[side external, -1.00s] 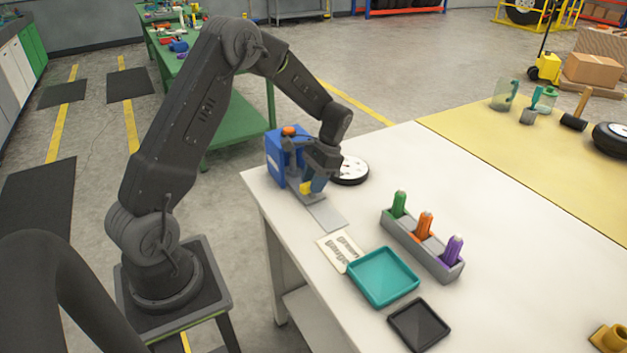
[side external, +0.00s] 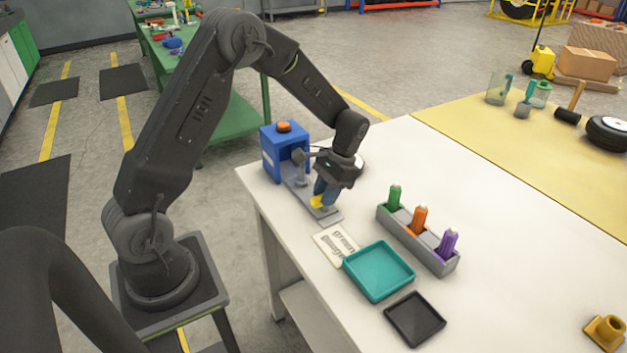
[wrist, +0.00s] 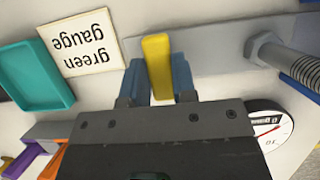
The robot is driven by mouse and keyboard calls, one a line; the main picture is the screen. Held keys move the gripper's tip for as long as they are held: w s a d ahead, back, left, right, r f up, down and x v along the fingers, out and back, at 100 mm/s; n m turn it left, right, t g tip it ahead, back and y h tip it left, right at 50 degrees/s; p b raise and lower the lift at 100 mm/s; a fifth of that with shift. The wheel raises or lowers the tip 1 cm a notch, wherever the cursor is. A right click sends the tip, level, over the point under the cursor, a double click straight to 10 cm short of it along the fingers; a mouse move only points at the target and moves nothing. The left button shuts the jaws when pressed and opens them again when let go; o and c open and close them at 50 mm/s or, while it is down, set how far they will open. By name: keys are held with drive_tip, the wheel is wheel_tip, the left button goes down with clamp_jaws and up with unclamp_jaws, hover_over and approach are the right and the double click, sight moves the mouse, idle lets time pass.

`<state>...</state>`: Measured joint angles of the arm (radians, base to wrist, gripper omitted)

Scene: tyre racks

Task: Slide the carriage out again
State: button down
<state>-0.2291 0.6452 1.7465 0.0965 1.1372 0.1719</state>
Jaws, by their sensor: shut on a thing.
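The carriage is a grey piece with an upright post (side external: 301,172) and a yellow handle (side external: 316,201), on a grey rail (side external: 331,216). The handle also shows in the wrist view (wrist: 157,62). My gripper (side external: 323,195) is shut on the handle, with one blue finger on each side; its fingers show in the wrist view (wrist: 158,85). A blue housing (side external: 271,158) with an orange button (side external: 284,127) stands at the rail's far end. The post stands outside the housing's opening. My gripper partly hides the carriage.
A card reading "green gauge" (side external: 336,244) lies just beyond the rail's near end. A teal tray (side external: 378,271), a black tray (side external: 415,318) and a grey holder (side external: 418,239) with green, orange and purple pieces stand nearby. A round dial (wrist: 268,128) lies beside the rail.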

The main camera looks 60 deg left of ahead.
drive_tip(key=shift+d, duration=0.85)
drive_tip(key=c, duration=0.9)
unclamp_jaws()
drive_tip(key=shift+a, duration=0.1)
drive_tip(key=v, duration=1.4)
drive_tip(key=shift+s, duration=0.1)
